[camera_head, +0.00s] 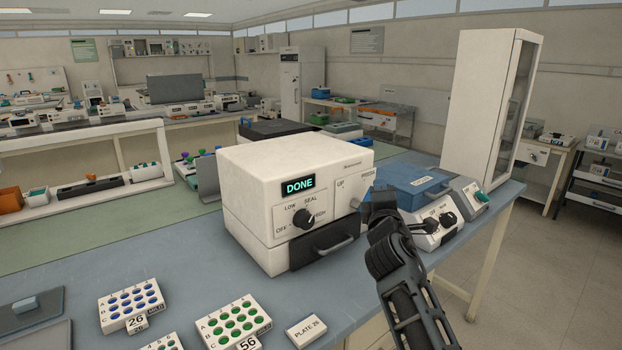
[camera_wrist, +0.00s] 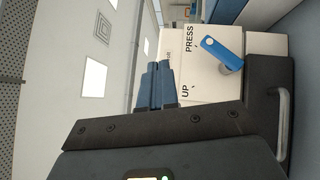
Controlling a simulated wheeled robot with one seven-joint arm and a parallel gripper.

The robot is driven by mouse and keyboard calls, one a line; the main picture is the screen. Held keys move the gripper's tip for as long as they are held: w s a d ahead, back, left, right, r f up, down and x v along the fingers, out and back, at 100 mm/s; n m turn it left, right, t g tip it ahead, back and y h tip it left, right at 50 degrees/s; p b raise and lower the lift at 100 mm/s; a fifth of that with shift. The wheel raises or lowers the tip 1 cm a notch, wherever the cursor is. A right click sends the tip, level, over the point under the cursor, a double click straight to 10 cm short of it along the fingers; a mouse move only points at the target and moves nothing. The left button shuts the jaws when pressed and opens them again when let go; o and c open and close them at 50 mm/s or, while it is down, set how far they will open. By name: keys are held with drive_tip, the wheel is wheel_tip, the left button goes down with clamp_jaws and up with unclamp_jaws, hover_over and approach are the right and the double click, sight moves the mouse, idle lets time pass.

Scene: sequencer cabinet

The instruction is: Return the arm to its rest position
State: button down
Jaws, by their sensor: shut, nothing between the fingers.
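My arm (camera_head: 408,305) rises from the bottom edge of the head view, bent, at the right front of a white sealing instrument (camera_head: 265,175). My gripper (camera_head: 372,192) is at the upper end of the arm, near the instrument's UP and PRESS markings. In the wrist view my gripper's two blue-grey fingers (camera_wrist: 160,82) lie side by side, shut and empty. There the instrument is turned on its side, with a blue lever (camera_wrist: 222,53) to the right of the fingers and apart from them in the picture. The lever's free end points toward the PRESS label.
The instrument's display (camera_head: 298,186) reads DONE above a dial (camera_head: 302,218) and a dark drawer (camera_head: 320,250). A blue-lidded device (camera_head: 410,184) and a tall white cabinet (camera_head: 485,100) stand to the right. Well plates (camera_head: 132,305) and a PLATE 26 card (camera_head: 306,330) lie in front.

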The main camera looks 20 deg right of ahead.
drive_tip(key=s+a+f+m+y, duration=0.15)
drive_tip(key=s+a+f, duration=0.25)
drive_tip(key=s+f, duration=0.4)
drive_tip(key=s+a+f+m+y, duration=0.1)
drive_tip(key=s+a+f+y, duration=0.25)
drive_tip(key=s+f, duration=0.5)
drive_tip(key=s+a+f+m+g+y, duration=0.1)
drive_tip(key=s+a+f+m, duration=0.15)
drive_tip(key=s, duration=0.65)
drive_tip(key=s+a+f+m+y, duration=0.1)
drive_tip(key=s+a+f, duration=0.15)
drive_tip(key=s, duration=0.65)
drive_tip(key=s+a+r+m+g, duration=0.1)
drive_tip(key=s+r+m, duration=0.3)
drive_tip(key=s, duration=0.7)
drive_tip(key=s+a+r+m+g+y, duration=0.1)
drive_tip(key=s+r+m, duration=0.3)
drive_tip(key=s, duration=0.8)
wheel_tip(320, 180, up, 3)
drive_tip(key=shift+s+a+f+m+y, duration=0.15)
drive_tip(key=shift+s+a+m+y, duration=0.15)
drive_tip(key=shift+a, duration=0.55)
drive_tip(key=c, duration=1.8)
unclamp_jaws()
drive_tip(key=shift+w, duration=0.1)
